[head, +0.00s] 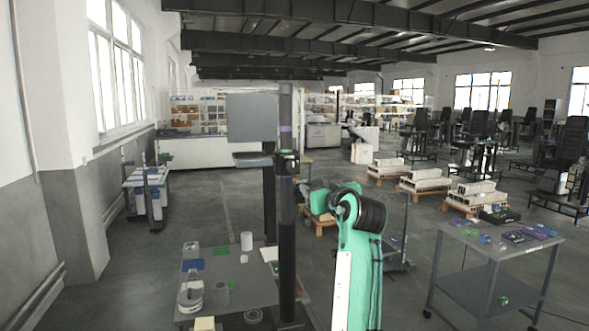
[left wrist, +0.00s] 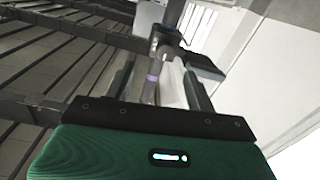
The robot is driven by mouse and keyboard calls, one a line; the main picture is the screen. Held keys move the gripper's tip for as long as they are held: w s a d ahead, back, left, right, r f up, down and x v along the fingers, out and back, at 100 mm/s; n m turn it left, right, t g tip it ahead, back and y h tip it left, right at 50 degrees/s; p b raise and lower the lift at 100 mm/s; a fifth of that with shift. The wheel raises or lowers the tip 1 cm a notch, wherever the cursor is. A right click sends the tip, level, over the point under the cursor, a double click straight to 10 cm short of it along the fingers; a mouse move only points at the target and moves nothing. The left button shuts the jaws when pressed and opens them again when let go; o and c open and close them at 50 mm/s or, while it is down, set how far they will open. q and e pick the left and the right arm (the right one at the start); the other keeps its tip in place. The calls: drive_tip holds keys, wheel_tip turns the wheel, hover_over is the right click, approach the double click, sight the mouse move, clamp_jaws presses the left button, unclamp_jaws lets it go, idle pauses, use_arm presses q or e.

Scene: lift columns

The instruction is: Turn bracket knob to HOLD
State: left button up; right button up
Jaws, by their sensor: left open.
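A dark upright lift column (head: 287,215) stands in front of me, with a purple band on it. A small dark bracket (head: 287,161) sits on the column just below the band. It also shows in the left wrist view (left wrist: 166,44), beyond my fingers. Its knob and any HOLD mark are too small to tell. My left gripper (left wrist: 163,78) is open and empty, its fingers on either side of the view of the column and apart from the bracket. In the head view, my left gripper (head: 304,187) is small, right of the column and below the bracket. My right gripper is not in view.
A grey panel (head: 252,118) stands beside the column top. A grey table (head: 228,262) with small items surrounds the column foot. A grey cart (head: 490,262) stands at the right. Pallets with white boxes (head: 424,183) lie behind. Open floor lies at the left.

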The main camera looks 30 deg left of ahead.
sight(294, 168)
use_arm(q)
drive_tip(key=shift+n, duration=0.3)
drive_tip(key=p+x, duration=0.2)
drive_tip(key=x, duration=0.2)
drive_tip(key=r+p+x, duration=0.1)
drive_tip(key=p+x, duration=0.1)
drive_tip(key=x, duration=0.2)
drive_tip(key=s+a+r+p+x, duration=0.1)
drive_tip(key=p+x, duration=0.2)
drive_tip(key=x, duration=0.1)
drive_tip(key=shift+w+a+r, duration=0.1)
drive_tip(key=shift+w+a, duration=0.05)
drive_tip(key=shift+a, duration=0.15)
drive_tip(key=shift+w+a, duration=0.25)
drive_tip(key=shift+a, duration=0.1)
drive_tip(key=c, duration=1)
